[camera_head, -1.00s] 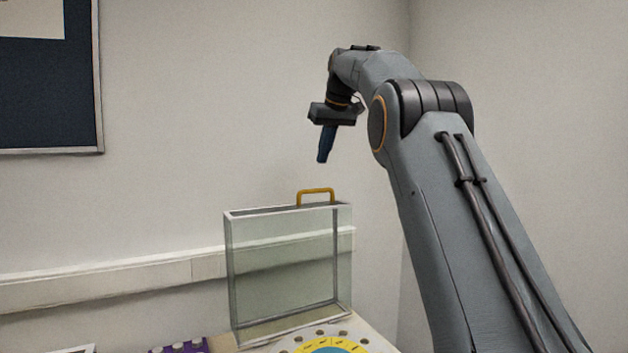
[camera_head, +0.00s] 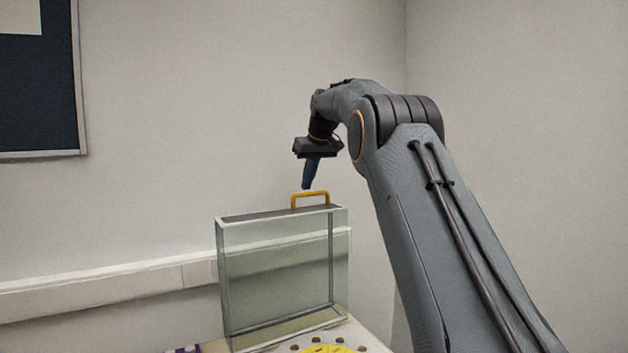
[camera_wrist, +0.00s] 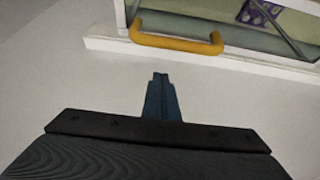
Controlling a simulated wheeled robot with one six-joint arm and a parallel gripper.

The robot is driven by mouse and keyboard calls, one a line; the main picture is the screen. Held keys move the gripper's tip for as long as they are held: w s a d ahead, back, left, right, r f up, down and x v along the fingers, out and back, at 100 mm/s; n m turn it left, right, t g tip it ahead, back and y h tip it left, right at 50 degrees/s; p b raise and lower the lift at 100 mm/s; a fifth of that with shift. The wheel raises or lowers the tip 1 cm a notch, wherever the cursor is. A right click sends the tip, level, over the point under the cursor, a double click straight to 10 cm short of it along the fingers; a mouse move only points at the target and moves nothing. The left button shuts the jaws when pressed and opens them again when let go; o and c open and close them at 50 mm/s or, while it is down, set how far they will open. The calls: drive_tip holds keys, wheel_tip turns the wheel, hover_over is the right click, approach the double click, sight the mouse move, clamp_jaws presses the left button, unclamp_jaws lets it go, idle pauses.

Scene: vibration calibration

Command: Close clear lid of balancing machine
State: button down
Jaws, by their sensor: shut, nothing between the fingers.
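The clear lid (camera_head: 275,275) of the balancing machine stands upright, a see-through box with a pale frame. A yellow handle (camera_head: 310,194) sits on its top edge. My gripper (camera_head: 307,187) is shut and empty, pointing down just above or behind the handle in the head view. In the wrist view the shut fingers (camera_wrist: 160,80) lie below the yellow handle (camera_wrist: 175,42) and the lid's white edge, with a gap between them. The machine's body (camera_head: 365,338) shows only at the bottom, with a yellow disc and several dark knobs partly cut off.
A white wall rail (camera_head: 110,280) runs behind the lid. A dark board (camera_head: 35,90) hangs at the upper left. A purple item (camera_head: 185,350) is cut off at the bottom edge. The air left of the lid is clear.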

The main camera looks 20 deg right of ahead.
sight(314, 206)
drive_tip(key=shift+s+d+f+p, duration=0.1)
drive_tip(key=shift+s+d+p, duration=0.1)
drive_tip(key=shift+s, duration=0.45)
drive_tip(key=shift+s+d+p, duration=0.1)
drive_tip(key=shift+s+p, duration=0.05)
drive_tip(key=shift+s, duration=0.55)
drive_tip(key=shift+s+d+f+p, duration=0.1)
drive_tip(key=shift+s+p, duration=0.1)
drive_tip(key=shift+s, duration=0.45)
drive_tip(key=shift+s+r, duration=0.1)
drive_tip(key=shift+s, duration=0.05)
